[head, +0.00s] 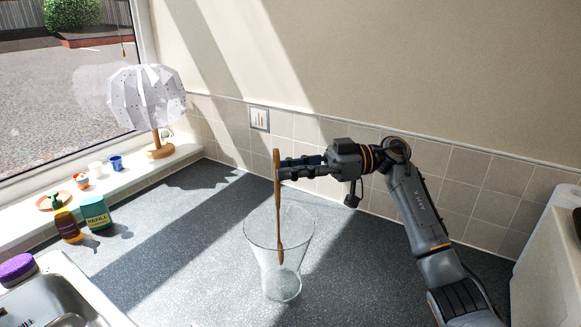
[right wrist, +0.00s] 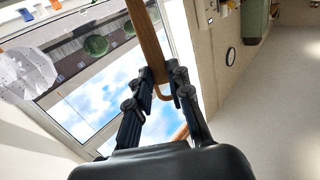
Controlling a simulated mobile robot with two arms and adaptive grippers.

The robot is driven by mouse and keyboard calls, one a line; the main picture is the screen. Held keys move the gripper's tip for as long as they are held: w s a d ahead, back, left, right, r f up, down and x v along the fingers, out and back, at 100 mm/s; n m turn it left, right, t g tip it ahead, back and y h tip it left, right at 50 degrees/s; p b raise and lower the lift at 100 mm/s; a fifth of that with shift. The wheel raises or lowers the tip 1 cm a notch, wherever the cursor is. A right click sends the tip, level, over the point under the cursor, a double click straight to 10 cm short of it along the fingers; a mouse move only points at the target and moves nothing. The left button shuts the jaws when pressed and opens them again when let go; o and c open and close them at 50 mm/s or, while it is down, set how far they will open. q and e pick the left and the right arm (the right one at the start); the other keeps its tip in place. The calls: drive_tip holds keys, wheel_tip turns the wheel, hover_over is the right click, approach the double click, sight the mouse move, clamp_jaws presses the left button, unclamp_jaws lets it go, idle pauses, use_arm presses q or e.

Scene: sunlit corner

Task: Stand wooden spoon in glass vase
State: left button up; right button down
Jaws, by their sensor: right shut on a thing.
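The wooden spoon (head: 278,205) is upright in the head view, its lower end showing through the clear glass vase (head: 284,278) on the dark counter. I cannot tell whether the lower end touches the vase's bottom. My right gripper (head: 281,168) is shut on the spoon's upper part, above the vase's rim. In the right wrist view the spoon (right wrist: 146,40) runs up from between the fingers of the right gripper (right wrist: 163,80). My left gripper is not in view.
A sink (head: 50,298) is at the lower left. An amber bottle (head: 67,224) and a green refill box (head: 95,213) stand near the sill. A white lamp (head: 147,98) stands on the sill. A white object (head: 545,255) is at the right. The counter around the vase is clear.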

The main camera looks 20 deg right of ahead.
drive_tip(key=c, duration=1.1)
unclamp_jaws()
drive_tip(key=shift+c, duration=0.2)
drive_tip(key=s+d, duration=0.1)
drive_tip(key=d, duration=1.1)
drive_tip(key=shift+s+r, duration=0.15)
drive_tip(key=shift+s, duration=0.1)
